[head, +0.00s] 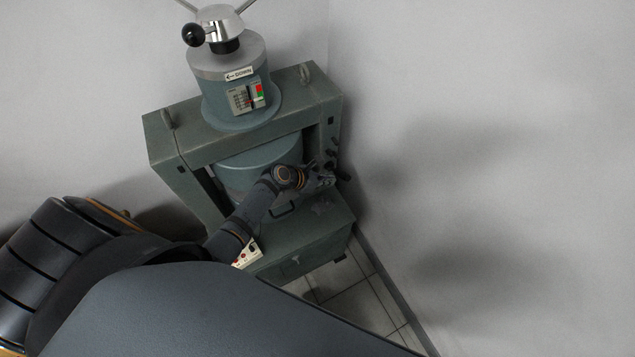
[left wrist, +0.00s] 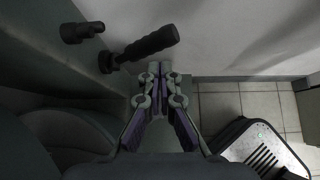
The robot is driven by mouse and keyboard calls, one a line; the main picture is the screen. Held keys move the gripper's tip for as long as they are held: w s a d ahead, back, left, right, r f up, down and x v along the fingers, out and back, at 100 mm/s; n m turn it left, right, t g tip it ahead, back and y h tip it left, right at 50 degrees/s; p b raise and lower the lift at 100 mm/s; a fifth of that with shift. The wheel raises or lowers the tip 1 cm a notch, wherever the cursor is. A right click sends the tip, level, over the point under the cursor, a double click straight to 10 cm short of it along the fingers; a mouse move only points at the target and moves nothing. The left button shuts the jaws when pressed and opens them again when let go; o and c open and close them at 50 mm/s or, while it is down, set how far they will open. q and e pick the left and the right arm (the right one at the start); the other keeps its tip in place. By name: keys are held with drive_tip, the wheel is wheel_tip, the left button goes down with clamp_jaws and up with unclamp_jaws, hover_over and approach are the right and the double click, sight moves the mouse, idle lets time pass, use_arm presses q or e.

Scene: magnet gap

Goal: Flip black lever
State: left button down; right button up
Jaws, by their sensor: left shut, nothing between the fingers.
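The black lever (left wrist: 148,46) sticks out from the side of the green machine in the left wrist view, slanting up to the right with a ribbed grip. In the head view the lever (head: 344,178) is small, at the machine's right side. My left gripper (left wrist: 160,80) is shut and empty, its fingertips just below the lever in the left wrist view; a small gap seems to show between them. In the head view my left gripper (head: 322,182) is beside the machine's right post, partly hard to make out. My right gripper is not in view.
A shorter dark knob (left wrist: 82,31) sits left of the lever. The green machine (head: 170,150) stands in a corner against grey walls (head: 480,120). A black ball handle (head: 193,35) is on top. Tiled floor (head: 345,285) is free at its lower right.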

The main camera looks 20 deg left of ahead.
use_arm(q)
drive_tip(key=v, duration=0.7)
drive_tip(key=shift+s+f, duration=0.2)
